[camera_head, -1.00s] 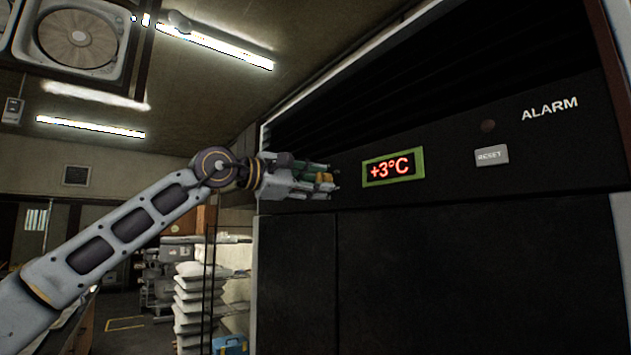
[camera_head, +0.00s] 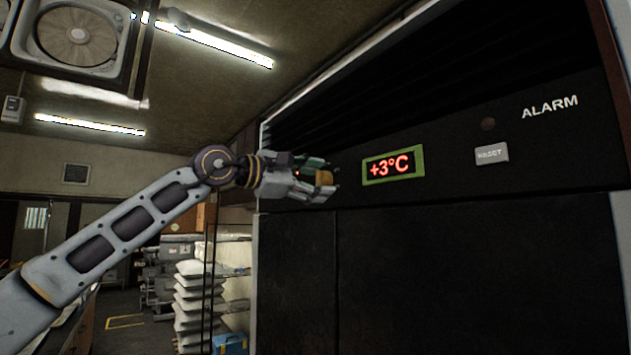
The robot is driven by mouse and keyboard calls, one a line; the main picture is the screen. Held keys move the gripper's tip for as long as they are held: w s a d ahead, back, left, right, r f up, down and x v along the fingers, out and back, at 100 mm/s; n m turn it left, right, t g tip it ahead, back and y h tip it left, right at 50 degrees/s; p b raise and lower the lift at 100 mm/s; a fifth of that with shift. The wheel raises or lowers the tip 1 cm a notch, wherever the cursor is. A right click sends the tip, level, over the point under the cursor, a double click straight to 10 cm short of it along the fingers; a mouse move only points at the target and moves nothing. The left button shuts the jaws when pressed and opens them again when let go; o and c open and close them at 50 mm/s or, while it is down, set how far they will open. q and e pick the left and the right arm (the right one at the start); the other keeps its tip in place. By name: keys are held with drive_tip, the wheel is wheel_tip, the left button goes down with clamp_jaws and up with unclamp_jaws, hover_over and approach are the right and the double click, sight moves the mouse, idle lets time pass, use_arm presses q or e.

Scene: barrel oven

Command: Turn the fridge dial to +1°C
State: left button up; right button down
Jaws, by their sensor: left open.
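The fridge's temperature display (camera_head: 393,166) is a green-framed panel that reads +3°C in red. It sits on the dark upper front panel of the fridge. My left gripper (camera_head: 328,182) is at the left part of this panel, just left of the display, with its fingers pointing right. It is open. A small orange-brown piece (camera_head: 324,178) shows between its fingers; I cannot tell whether this is the dial or part of the gripper. No dial shows clearly elsewhere on the panel. My right gripper is not in view.
A grey reset button (camera_head: 492,154), a dark round lamp (camera_head: 488,125) and the word ALARM are right of the display. Dark fridge doors (camera_head: 480,280) fill the space below. Stacked white sacks (camera_head: 195,305) stand on the floor at the left.

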use_arm(q)
drive_tip(key=v, duration=1.2)
idle(0.3)
idle(0.7)
